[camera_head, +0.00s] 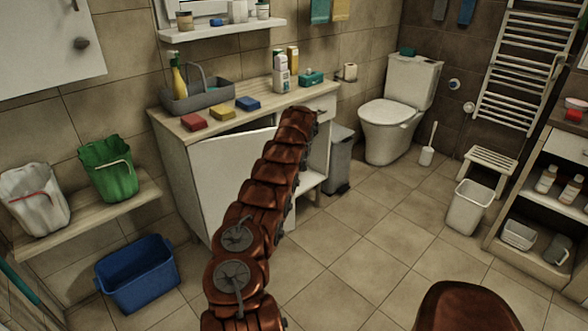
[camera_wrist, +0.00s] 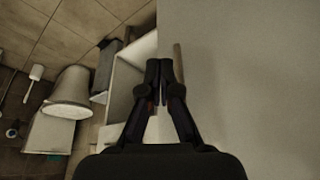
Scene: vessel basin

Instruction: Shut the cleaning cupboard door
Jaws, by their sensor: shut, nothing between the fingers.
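The cleaning cupboard is the white unit under the wooden counter (camera_head: 222,122). Its white door (camera_head: 225,180) stands ajar, with a dark gap (camera_head: 245,127) between its top edge and the counter. My arm hides the door's right part in the head view. In the wrist view the door's pale face (camera_wrist: 250,80) fills the right side, with a slim brownish handle (camera_wrist: 178,64) near its edge. My gripper (camera_wrist: 159,66) is shut and empty, its fingertips close beside the handle; contact cannot be told. The head view does not show the gripper's fingers.
Open shelves (camera_wrist: 125,88) and a grey bin (camera_head: 338,158) are beside the door. Sponges, bottles and a grey caddy (camera_head: 200,95) stand on the counter. A blue tub (camera_head: 138,275) sits on the floor at left.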

